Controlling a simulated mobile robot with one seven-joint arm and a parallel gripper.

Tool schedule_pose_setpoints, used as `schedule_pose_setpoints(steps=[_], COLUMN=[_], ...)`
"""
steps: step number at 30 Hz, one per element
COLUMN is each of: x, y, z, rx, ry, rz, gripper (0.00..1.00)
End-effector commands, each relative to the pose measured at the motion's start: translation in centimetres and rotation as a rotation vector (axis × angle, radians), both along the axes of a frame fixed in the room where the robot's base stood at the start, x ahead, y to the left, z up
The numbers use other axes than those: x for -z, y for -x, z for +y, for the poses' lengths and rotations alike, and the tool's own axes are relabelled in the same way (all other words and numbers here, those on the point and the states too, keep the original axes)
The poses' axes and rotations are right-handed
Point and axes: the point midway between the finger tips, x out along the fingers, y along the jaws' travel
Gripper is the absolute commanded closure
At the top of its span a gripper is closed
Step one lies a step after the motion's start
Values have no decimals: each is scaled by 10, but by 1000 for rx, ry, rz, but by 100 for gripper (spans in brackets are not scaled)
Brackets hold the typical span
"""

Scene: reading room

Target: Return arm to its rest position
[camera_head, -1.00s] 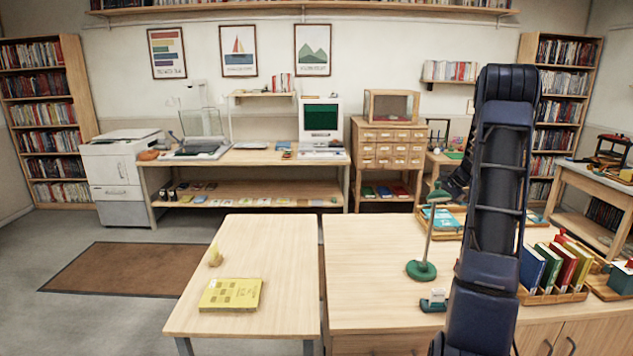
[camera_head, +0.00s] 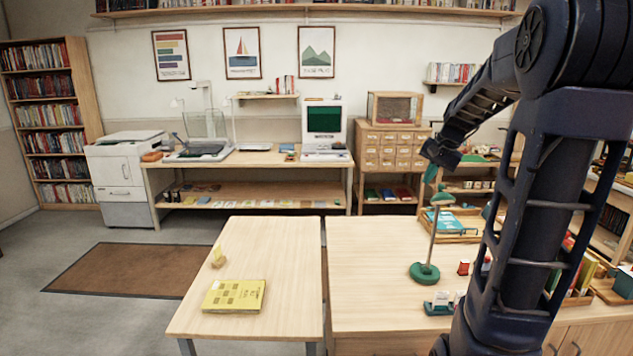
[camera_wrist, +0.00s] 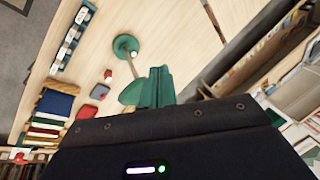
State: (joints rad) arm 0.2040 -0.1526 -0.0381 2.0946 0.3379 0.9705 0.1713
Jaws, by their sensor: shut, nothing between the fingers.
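My arm rises on the right of the head view, and its forearm reaches away toward the back. My gripper (camera_head: 430,174) has short green fingers, which also show in the wrist view (camera_wrist: 156,72). They are shut with nothing between them. The gripper hangs in the air near the top of a green desk lamp (camera_head: 424,272) on the right-hand table (camera_head: 375,300). In the wrist view the lamp (camera_wrist: 126,46) stands beyond the fingers, its shade partly beside them. I cannot tell how large the gap is.
My arm hides part of the book rack (camera_head: 580,285) at right. A tray of blue books (camera_head: 450,224) lies behind the lamp, and a small red item (camera_head: 463,267) beside it. The left table (camera_head: 262,250) holds a yellow book (camera_head: 235,295). Its middle is clear.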

Motion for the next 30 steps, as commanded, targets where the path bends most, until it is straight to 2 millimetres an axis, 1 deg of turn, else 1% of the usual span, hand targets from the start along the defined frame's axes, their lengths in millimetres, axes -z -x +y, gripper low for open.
schedule_pose_setpoints(steps=[1,3,11,12,17,21,25,27,30], x=[-4,-6,-5,-4,4,14,25,30,34], y=[16,36,110,122,166,202,229,239,248], z=[8,17,43,46,57,62,65,65,65], rx=[-27,-67,-208,-231,-316,-388,-443,-465,-485], ry=[19,48,158,176,246,309,359,379,398], rz=[-10,-20,-60,-65,-92,-114,-132,-138,-145], gripper=[100,100,100,100,100,100,100,100,100])
